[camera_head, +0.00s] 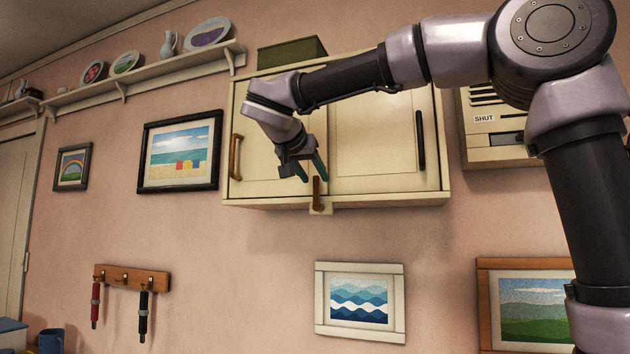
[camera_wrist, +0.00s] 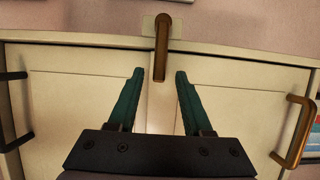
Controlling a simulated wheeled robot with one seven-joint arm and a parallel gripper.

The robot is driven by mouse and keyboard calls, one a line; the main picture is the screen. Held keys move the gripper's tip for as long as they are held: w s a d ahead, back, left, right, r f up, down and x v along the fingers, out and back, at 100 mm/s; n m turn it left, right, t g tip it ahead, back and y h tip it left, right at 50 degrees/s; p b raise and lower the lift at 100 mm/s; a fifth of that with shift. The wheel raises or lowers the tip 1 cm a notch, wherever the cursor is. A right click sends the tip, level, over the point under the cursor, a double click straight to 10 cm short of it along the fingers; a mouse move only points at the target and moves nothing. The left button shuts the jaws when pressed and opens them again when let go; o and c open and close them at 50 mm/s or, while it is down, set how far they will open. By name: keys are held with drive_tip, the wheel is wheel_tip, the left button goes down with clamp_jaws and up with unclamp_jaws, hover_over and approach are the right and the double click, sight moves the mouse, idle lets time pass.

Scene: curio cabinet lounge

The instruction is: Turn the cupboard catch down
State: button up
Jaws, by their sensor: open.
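The cream cupboard (camera_head: 375,140) hangs on the pink wall, with two doors meeting near the middle. Its brown catch (camera_head: 317,190) sits on a small pale plate at the bottom edge and points up over the door seam. In the wrist view, where the picture is upside down, the catch (camera_wrist: 162,50) hangs from the top with its free end between my fingertips. My gripper (camera_head: 311,171) is open, its green fingers just above the catch in the head view. In the wrist view my gripper (camera_wrist: 159,75) has a fingertip on each side of the catch's end, with visible gaps.
A brown handle (camera_head: 236,157) is on the left door and a black handle (camera_head: 421,140) on the right. A box marked SHUT (camera_head: 490,130) is on the wall to the right. A wave picture (camera_head: 360,301) hangs below. The wall directly under the catch is clear.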

drive_tip(key=shift+x, duration=1.25)
clamp_jaws()
idle(0.5)
